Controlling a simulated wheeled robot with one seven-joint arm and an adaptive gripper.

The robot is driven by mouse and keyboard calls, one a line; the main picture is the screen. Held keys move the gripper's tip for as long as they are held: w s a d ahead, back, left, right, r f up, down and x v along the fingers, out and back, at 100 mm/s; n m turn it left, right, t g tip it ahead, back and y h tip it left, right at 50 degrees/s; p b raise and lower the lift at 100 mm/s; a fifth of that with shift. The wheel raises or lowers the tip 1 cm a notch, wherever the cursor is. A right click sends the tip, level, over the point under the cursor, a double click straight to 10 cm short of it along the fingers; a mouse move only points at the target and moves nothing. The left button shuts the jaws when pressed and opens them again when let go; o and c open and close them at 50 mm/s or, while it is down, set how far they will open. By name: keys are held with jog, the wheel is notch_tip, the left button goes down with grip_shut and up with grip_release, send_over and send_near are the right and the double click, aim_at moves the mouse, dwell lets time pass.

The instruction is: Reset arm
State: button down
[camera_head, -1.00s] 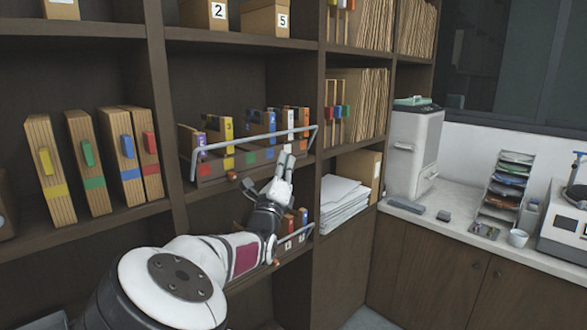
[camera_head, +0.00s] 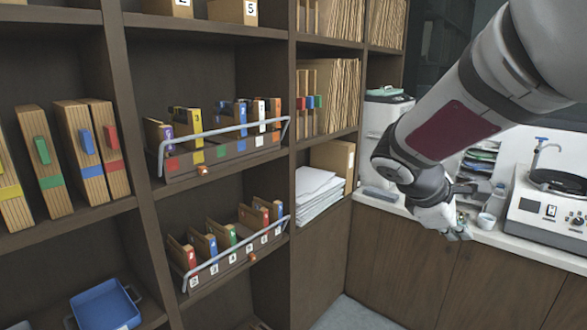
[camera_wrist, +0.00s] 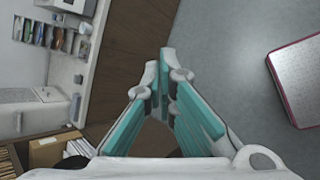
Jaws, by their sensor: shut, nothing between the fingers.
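My gripper (camera_head: 458,236) is in front of the white counter and its brown cabinet doors, at the right of the head view. My arm reaches in from the upper right. In the wrist view my gripper (camera_wrist: 164,72) shows its two fingers with teal inner pads, the tips close together. Nothing is held between them. The floor and cabinet front lie beyond the tips.
Dark shelves at left hold an upper rack (camera_head: 225,148) and a lower rack (camera_head: 238,255) of colored cards, and a blue tray (camera_head: 106,306). A machine (camera_head: 550,213) stands on the counter (camera_head: 496,239). A red-edged pale object (camera_wrist: 300,78) shows at right in the wrist view.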

jog(key=s+a+r+m+t+y, duration=0.1)
jog(key=s+a+m+y, duration=0.3)
jog(key=s, duration=0.6)
jog(key=s+a+r+m+t+y, duration=0.1)
jog(key=s+a+m+y, duration=0.3)
jog(key=s+a+m, duration=0.3)
jog(key=s+m, duration=0.1)
jog(key=s, duration=0.2)
jog(key=shift+s+a+b, duration=0.3)
jog(key=shift+a+b, duration=0.05)
jog(key=shift+b, duration=0.05)
